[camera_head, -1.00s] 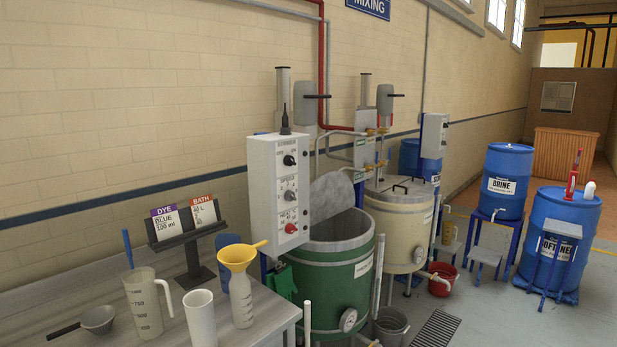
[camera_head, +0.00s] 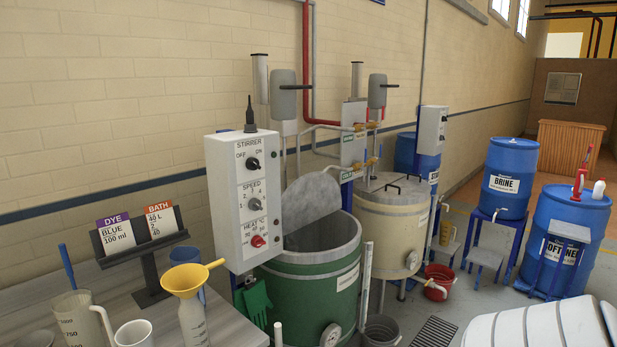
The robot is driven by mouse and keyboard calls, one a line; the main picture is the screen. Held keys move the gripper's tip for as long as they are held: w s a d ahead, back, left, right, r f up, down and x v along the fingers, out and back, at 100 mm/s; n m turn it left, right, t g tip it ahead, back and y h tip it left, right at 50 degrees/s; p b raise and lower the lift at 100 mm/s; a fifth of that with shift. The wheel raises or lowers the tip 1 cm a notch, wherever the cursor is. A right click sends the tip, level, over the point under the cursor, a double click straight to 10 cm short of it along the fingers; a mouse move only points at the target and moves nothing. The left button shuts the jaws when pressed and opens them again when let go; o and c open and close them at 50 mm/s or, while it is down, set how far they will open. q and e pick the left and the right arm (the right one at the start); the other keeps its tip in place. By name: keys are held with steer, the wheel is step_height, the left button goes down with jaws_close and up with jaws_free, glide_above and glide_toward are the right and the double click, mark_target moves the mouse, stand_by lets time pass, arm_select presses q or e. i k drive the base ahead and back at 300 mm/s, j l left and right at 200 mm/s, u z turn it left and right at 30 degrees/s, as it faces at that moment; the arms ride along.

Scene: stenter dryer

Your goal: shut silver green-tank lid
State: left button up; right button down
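The green tank (camera_head: 312,295) stands in the middle of the camera_head view, its top open and its grey inside showing. Its silver lid (camera_head: 311,201) is raised, tilted up at the back left of the rim near the control box. A white rounded shape at the bottom right appears to be part of my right arm; its gripper is out of frame. My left gripper is not in view.
The control box (camera_head: 244,198) stands close to the lid's left. A cream tank (camera_head: 393,225) with a closed lid is behind right. The table (camera_head: 232,325) at lower left holds a yellow funnel (camera_head: 187,279), jugs and a card stand (camera_head: 152,262). A red bucket (camera_head: 438,282) sits on the floor.

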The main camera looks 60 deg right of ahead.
mark_target(314, 195)
steer(key=l+u, duration=0.15)
steer(key=l, duration=0.95)
steer(key=k+l+u, duration=0.15)
steer(key=l, duration=0.9)
steer(key=i+l, duration=0.05)
